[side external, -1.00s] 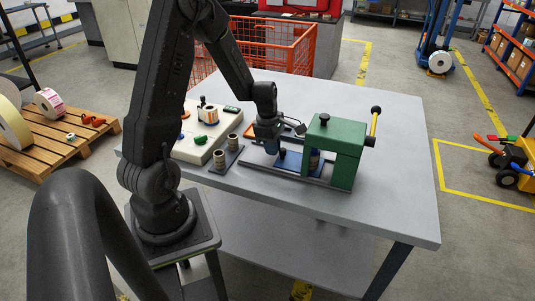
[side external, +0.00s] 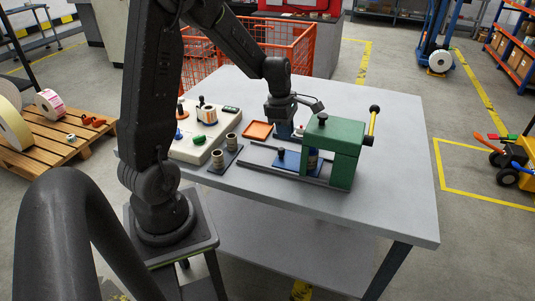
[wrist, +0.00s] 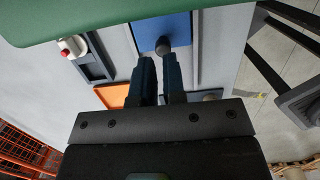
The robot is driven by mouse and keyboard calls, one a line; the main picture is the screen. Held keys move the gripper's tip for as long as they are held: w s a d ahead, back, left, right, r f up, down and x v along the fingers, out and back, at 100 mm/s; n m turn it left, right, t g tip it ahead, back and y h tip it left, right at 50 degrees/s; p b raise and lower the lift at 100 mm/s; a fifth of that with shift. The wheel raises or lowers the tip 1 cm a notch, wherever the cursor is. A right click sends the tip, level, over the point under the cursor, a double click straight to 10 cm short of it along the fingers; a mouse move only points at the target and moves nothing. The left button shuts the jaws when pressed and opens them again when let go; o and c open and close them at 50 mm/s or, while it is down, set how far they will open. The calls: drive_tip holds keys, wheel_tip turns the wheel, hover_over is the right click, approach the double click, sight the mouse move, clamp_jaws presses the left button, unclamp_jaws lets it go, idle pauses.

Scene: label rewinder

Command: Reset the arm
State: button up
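My arm reaches over the grey table (side external: 390,205). My gripper (side external: 284,132) hangs above the table, just left of and behind the green press-like machine (side external: 345,140). In the wrist view my gripper's two dark fingers (wrist: 160,62) stand a little apart with nothing between them. Beyond their tips is a blue plate (wrist: 172,22) with a black knob (wrist: 163,46). In the side view the blue plate (side external: 288,166) sits on a rail partly under the green machine, and its knob shows left of the machine.
An orange tray (side external: 258,130) lies left of my gripper. An orange wire cage (side external: 290,45) stands behind the table. The table's right side is clear.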

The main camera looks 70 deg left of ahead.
drive_tip(key=s+d+r+m+t, duration=0.2)
drive_tip(key=s+d+r+m, duration=0.5)
drive_tip(key=m, duration=0.6)
drive_tip(key=s+d+r+m+t+y, duration=0.1)
drive_tip(key=s+d+r+m+t, duration=0.1)
drive_tip(key=s+d+r+m, duration=0.5)
drive_tip(key=s+d+m, duration=0.1)
drive_tip(key=d+m, duration=0.2)
drive_tip(key=m, duration=0.4)
drive_tip(key=shift+d+r, duration=0.4)
